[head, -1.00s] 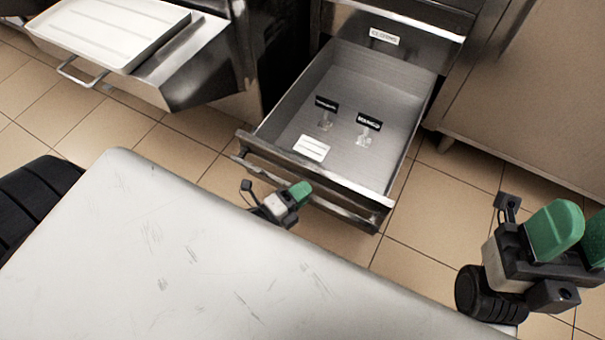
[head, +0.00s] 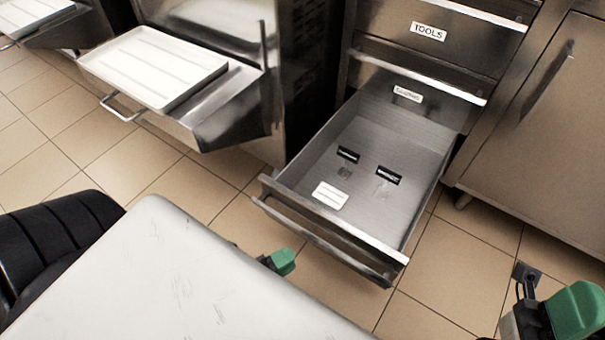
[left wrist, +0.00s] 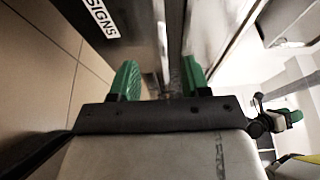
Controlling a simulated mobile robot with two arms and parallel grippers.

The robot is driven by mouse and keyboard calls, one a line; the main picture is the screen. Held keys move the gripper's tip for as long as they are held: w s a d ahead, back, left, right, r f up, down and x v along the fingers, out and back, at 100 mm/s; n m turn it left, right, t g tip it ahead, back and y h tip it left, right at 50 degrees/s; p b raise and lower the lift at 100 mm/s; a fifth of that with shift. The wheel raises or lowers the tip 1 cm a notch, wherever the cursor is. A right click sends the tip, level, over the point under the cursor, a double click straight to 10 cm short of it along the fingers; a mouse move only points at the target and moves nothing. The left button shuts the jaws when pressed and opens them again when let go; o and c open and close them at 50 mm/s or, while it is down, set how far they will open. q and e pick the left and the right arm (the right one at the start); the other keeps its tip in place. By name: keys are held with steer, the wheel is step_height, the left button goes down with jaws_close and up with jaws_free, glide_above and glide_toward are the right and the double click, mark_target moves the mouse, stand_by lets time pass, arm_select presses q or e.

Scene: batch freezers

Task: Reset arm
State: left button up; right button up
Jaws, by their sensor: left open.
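My left gripper (head: 280,262) shows in the head view as a green fingertip just past the edge of a white surface, in front of the open drawer (head: 330,222). The white surface hides most of that arm. In the left wrist view my left gripper (left wrist: 160,82) is open, its two green fingers wide apart with nothing held between them. My right gripper (head: 575,310) is at the lower right edge of the head view. One green finger shows and the rest is cut off, so its opening cannot be told.
The open drawer holds two small black signs (head: 348,154) (head: 388,175) and a white card (head: 329,195). A shut drawer labelled TOOLS (head: 428,32) is above. A white tray (head: 150,68) rests on a metal shelf at upper left. The scratched white surface (head: 190,275) fills the foreground.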

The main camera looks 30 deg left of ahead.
arm_select(q)
steer(key=shift+v, duration=0.8)
steer(key=shift+w, duration=0.1)
